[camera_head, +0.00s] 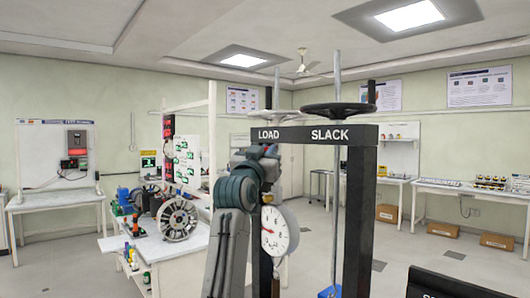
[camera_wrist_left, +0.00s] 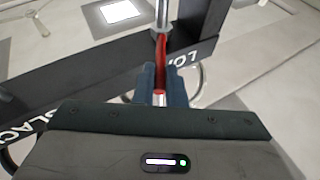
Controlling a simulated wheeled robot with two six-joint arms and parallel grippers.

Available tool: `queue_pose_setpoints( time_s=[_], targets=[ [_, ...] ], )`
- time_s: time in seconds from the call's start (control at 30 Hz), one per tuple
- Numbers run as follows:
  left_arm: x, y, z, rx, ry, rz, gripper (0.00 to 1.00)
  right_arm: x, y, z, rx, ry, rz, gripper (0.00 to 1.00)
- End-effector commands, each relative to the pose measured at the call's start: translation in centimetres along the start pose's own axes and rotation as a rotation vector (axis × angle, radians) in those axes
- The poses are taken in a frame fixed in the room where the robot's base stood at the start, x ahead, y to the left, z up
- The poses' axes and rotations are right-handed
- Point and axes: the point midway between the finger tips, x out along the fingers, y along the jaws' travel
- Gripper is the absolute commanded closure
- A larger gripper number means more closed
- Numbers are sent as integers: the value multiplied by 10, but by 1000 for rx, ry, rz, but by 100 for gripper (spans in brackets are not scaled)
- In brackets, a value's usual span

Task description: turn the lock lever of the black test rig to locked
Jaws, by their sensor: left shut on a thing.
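The black test rig (camera_head: 362,200) stands in front of me, with LOAD and SLACK lettered on its top beam, which also shows in the left wrist view (camera_wrist_left: 95,70). A red lever (camera_wrist_left: 161,52) hangs by the LOAD post in the left wrist view. My left gripper (camera_wrist_left: 160,88) has its blue-grey fingers closed around the lever's end. In the head view the left gripper (camera_head: 264,152) is just under the LOAD label, partly hidden by my arm; only a bit of red shows there. The right gripper is out of view.
A white dial gauge (camera_head: 279,231) hangs on the LOAD post, close beside my left arm. A white workbench (camera_head: 172,268) with reels stands to the left. A black panel (camera_head: 464,284) is at the lower right.

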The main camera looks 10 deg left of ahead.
Motion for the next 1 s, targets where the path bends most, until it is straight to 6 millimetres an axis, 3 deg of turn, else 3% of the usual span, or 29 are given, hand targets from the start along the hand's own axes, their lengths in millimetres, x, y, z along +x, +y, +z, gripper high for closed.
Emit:
queue_pose_setpoints(
  time_s=[0.37,0.4,0.5,0.83,1.0],
  targets=[
    [1,0,-2,3,3,-3,100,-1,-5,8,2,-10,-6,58],
    [1,0,-2,3,3,-3,86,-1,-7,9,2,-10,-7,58],
    [1,0,-2,3,3,-3,67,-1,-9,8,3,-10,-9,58],
    [-3,0,0,2,1,-2,67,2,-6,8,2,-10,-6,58],
    [-26,1,4,2,4,-3,67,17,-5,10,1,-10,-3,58]
  ],
)
